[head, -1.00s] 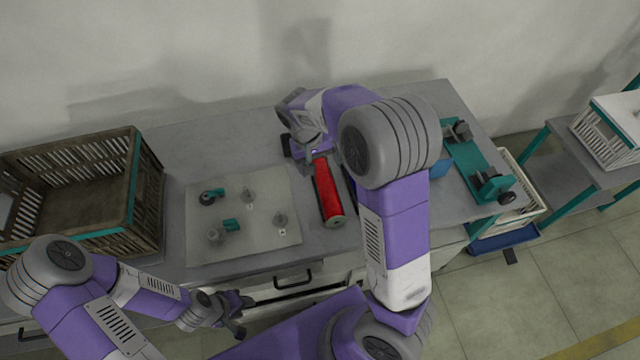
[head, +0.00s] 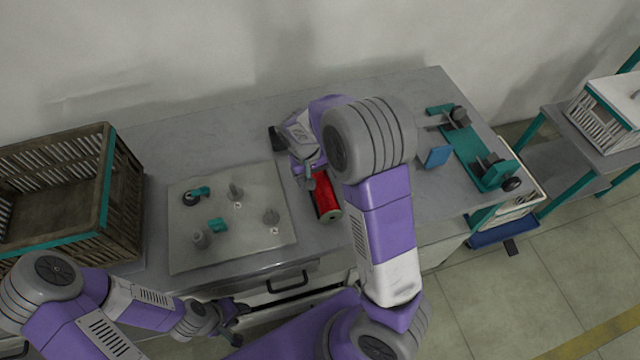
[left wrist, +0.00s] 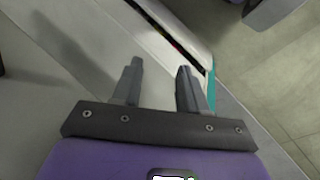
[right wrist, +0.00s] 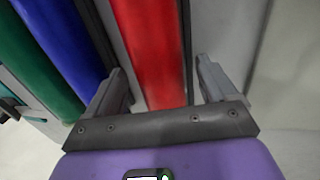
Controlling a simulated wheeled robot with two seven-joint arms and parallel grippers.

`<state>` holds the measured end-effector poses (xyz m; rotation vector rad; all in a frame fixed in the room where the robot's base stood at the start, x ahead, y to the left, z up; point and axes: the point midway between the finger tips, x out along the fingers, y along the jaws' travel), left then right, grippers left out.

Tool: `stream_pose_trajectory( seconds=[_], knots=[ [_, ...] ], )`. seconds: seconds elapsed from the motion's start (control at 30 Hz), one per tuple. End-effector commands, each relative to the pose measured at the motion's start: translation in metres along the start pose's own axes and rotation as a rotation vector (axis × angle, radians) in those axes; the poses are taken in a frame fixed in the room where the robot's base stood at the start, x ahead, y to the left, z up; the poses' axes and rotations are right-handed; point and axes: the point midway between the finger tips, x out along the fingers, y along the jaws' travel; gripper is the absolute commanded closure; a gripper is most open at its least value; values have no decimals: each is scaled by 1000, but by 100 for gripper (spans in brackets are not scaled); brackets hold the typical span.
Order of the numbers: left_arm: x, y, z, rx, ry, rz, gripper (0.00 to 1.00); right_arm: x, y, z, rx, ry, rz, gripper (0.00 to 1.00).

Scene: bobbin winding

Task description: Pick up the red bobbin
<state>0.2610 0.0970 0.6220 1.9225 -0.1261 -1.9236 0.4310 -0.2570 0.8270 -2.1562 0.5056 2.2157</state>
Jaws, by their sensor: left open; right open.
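The red bobbin (head: 328,198) lies on the workbench, right of the pale mat; its far part is hidden under my right gripper. In the right wrist view the red bobbin (right wrist: 150,40) runs lengthwise between the two open fingers, but I cannot tell whether they touch it. My right gripper (head: 308,178) is open above it. My left gripper (head: 238,314) is open and empty, low in front of the bench. In the left wrist view it (left wrist: 158,72) has nothing between its fingers.
In the right wrist view a blue bobbin (right wrist: 62,45) and a green bobbin (right wrist: 32,70) lie left of the red one. The mat (head: 180,248) holds several small parts. A slatted crate (head: 128,200) stands left; a blue block (head: 437,157) and teal fixture (head: 478,165) stand right.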

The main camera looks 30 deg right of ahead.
Motion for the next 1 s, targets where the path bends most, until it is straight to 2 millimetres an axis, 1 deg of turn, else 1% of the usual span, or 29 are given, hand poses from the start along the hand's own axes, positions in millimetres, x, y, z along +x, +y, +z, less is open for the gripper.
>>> stream_pose_trajectory(
  seconds=[0.17,0.2,0.63,0.87,0.97,1.0],
  knots=[
    [0,0,0,0,0,0,57,0,0,0,0,0,0,14],
    [-1,0,0,0,0,0,57,0,0,0,0,0,0,17],
    [0,0,0,0,0,0,57,-1,0,0,-1,0,0,83],
    [-1,0,0,0,0,0,57,-2,0,0,-1,1,0,83],
    [-4,2,0,0,0,0,57,-10,2,-1,0,2,-1,83],
    [-7,3,0,0,0,0,57,-17,3,-1,0,3,-1,83]
  ],
)
